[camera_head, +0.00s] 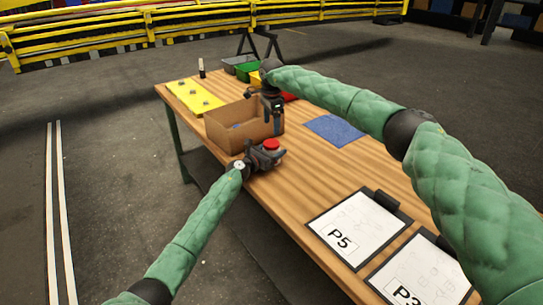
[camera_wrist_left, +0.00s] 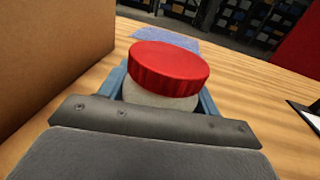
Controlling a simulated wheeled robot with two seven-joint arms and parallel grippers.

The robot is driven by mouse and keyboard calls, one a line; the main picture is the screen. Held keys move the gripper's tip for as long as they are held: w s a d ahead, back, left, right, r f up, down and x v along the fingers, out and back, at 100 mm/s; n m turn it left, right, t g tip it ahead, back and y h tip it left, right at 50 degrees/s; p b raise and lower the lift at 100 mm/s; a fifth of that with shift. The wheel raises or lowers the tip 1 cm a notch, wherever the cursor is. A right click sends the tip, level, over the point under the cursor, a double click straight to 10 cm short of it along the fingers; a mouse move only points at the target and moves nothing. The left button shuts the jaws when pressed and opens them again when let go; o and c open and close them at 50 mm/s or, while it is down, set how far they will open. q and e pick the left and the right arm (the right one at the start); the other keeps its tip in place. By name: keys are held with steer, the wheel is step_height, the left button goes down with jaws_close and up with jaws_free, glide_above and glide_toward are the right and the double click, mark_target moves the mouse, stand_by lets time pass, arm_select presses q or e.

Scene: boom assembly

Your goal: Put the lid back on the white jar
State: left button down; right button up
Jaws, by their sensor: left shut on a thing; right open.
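My left gripper (camera_head: 270,155) is shut on the white jar (camera_wrist_left: 160,97) near the front edge of the table. The red lid (camera_wrist_left: 168,68) sits on top of the jar and also shows in the head view (camera_head: 271,144). In the wrist view the lid looks slightly tilted; I cannot tell whether it is fully seated. Most of the jar is hidden by the lid and my gripper. My right gripper (camera_head: 273,122) is open, pointing down by the right end of the cardboard box, behind the jar and apart from the lid.
The open cardboard box (camera_head: 228,127) stands left of and behind the jar. A blue mat (camera_head: 335,130) lies to the right. A yellow board (camera_head: 193,97) and coloured bins (camera_head: 243,70) are farther back. Clipboards (camera_head: 352,228) lie at the right front. Bare wood lies between jar and clipboards.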

mark_target(272, 143)
steer(key=n, duration=0.5)
steer(key=shift+n, duration=0.4)
steer(key=n, duration=0.6)
steer(key=shift+f, duration=0.1)
steer(key=shift+f, duration=3.9)
steer(key=shift+c, duration=0.5)
